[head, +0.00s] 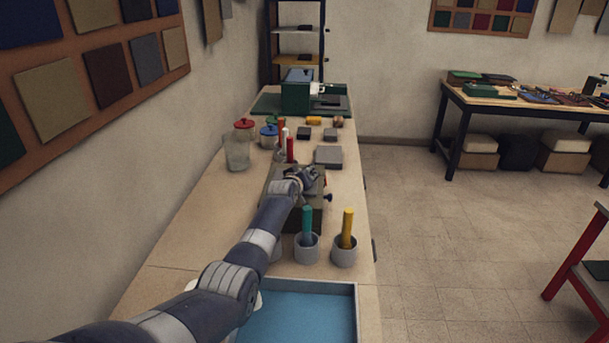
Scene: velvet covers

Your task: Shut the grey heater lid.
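A dark grey-olive box (308,216), which looks like the heater, stands mid-bench with a dark blue knob (328,197) at its right side. My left arm reaches in from the lower left across the box and hides much of it. My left gripper (310,174) is at the top of the box, over its right part. Its fingers are too small and dark to tell open from shut, or whether they touch the lid. The lid's edges and angle cannot be made out clearly. My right gripper is not in view.
In front of the box stand two grey cups (344,253) holding a teal stick and a yellow stick. A blue-bottomed tray (300,312) lies nearest. Behind are a grey slab (328,157), a glass jar (237,152), red bottles (290,149) and a green machine (297,92).

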